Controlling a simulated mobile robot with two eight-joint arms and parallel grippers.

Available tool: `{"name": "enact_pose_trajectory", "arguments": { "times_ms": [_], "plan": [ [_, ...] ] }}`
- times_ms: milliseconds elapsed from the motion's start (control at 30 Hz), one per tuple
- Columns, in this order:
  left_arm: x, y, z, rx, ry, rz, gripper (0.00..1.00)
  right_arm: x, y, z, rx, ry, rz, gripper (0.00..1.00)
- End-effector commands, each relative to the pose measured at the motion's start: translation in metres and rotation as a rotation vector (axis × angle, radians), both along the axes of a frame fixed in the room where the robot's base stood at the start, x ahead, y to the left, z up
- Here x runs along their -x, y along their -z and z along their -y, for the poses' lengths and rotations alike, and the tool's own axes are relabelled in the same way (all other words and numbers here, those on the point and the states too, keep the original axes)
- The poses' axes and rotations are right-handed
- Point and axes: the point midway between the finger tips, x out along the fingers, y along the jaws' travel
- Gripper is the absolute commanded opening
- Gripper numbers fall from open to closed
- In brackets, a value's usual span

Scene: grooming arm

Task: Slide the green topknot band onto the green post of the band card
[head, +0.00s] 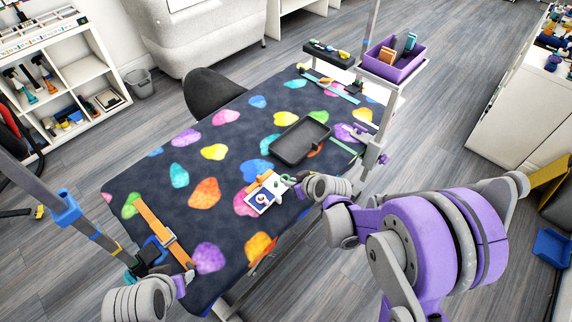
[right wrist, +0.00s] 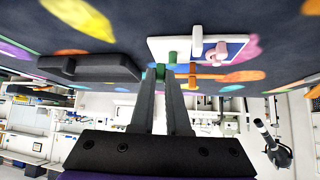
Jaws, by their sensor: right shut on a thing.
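The band card (head: 262,201) is a white board with a blue panel, lying on the patterned table. It also shows in the right wrist view (right wrist: 237,40), with a green post (right wrist: 172,57) and white and pink posts standing out from it. My right gripper (right wrist: 160,72) is shut on a small green band (right wrist: 161,71), right beside the green post. I cannot tell whether the band is around the post or only next to it. In the head view my right gripper (head: 292,186) is at the card's right edge. My left gripper (head: 183,285) is at the table's front left corner, its jaws unclear.
A dark tray (head: 300,141) lies behind the card on the table. An orange strap (head: 160,228) is at the left end. A purple bin (head: 394,62) stands at the back right. The table's middle left is clear.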

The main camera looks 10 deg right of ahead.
Motion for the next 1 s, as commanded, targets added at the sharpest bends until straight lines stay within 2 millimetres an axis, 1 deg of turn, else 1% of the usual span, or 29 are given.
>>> {"name": "enact_pose_trajectory", "arguments": {
  "times_ms": [33,100,200,300,767,1000],
  "plan": [
    [-0.002,-0.008,0.0,0.0,0.0,0.005,0.5,-0.006,-0.014,-0.003,-0.001,-0.047,0.002,0.0],
    [-0.004,-0.013,0.0,0.0,0.0,0.008,0.5,-0.011,-0.026,-0.009,0.0,-0.114,0.002,0.0],
    [-0.005,-0.017,0.0,0.0,0.0,0.011,0.5,-0.016,-0.04,-0.015,0.0,-0.187,0.002,0.0],
    [-0.006,-0.019,0.0,0.0,0.0,0.012,0.5,-0.018,-0.047,-0.018,0.002,-0.226,0.002,0.0],
    [-0.005,-0.016,0.0,0.0,0.0,0.01,0.5,-0.018,-0.047,-0.019,0.001,-0.238,0.005,0.0],
    [-0.001,-0.004,0.0,0.0,0.0,0.002,0.5,-0.017,-0.032,-0.019,0.001,-0.238,0.004,0.0]
  ]
}}
